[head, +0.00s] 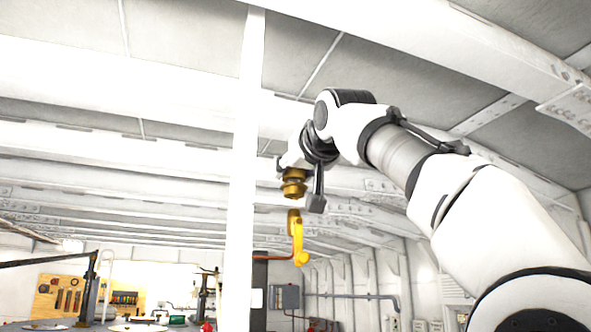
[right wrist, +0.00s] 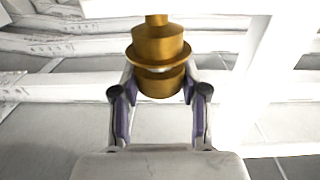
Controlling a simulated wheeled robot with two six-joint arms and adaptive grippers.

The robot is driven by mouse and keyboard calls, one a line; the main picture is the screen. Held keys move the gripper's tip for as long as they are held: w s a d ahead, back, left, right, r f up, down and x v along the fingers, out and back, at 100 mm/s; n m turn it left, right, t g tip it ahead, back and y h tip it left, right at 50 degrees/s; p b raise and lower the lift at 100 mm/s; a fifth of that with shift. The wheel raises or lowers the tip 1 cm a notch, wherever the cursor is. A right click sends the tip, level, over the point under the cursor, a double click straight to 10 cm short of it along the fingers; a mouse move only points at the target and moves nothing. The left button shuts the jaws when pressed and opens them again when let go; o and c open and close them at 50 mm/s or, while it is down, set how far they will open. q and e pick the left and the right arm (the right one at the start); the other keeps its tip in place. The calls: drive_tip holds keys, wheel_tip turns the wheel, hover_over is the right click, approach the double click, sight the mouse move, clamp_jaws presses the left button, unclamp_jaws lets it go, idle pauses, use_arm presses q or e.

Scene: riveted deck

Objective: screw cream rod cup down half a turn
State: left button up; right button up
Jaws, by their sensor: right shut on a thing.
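A brass-gold stepped cup with a flange (right wrist: 158,55) is in the middle of the right wrist view, with a narrower brass piece above it. It looks brass, not cream. My right gripper (right wrist: 160,88) is shut on its lower part, one finger on each side. In the head view the brass cup (head: 293,188) shows small near the centre, at the end of my right arm, where the fingers are hard to make out. The thread and what the cup is joined to are not clear. My left gripper is not in view.
A white post (head: 243,170) stands just left of the cup in the head view. A yellow curved fitting (head: 297,238) shows below the cup. White ceiling beams run overhead. A tool board (head: 88,296) and bench items are far off at lower left.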

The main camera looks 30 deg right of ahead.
drive_tip(key=m+h, duration=0.1)
drive_tip(key=h, duration=0.1)
drive_tip(key=m+g+h+p, duration=0.1)
drive_tip(key=h, duration=0.1)
drive_tip(key=shift+w+a+r+m+g, duration=0.1)
drive_tip(key=shift+a+m+g, duration=0.05)
drive_tip(key=shift+m+g, duration=0.2)
drive_tip(key=shift+m+g+h+p, duration=0.7)
drive_tip(key=shift+m+h, duration=0.25)
drive_tip(key=shift+h, duration=0.25)
drive_tip(key=m+g+h+p, duration=0.2)
drive_tip(key=m+g+h, duration=0.1)
drive_tip(key=shift+g+h+p, duration=0.3)
drive_tip(key=shift+g, duration=0.05)
drive_tip(key=shift+m+g+h+p, duration=0.85)
drive_tip(key=shift+m+g, duration=0.25)
drive_tip(key=shift+g, duration=0.3)
drive_tip(key=shift+f, duration=0.2)
drive_tip(key=o, duration=1.2)
drive_tip(key=shift+c, duration=0.2)
drive_tip(key=shift+w+d, duration=0.1)
drive_tip(key=shift+d, duration=0.15)
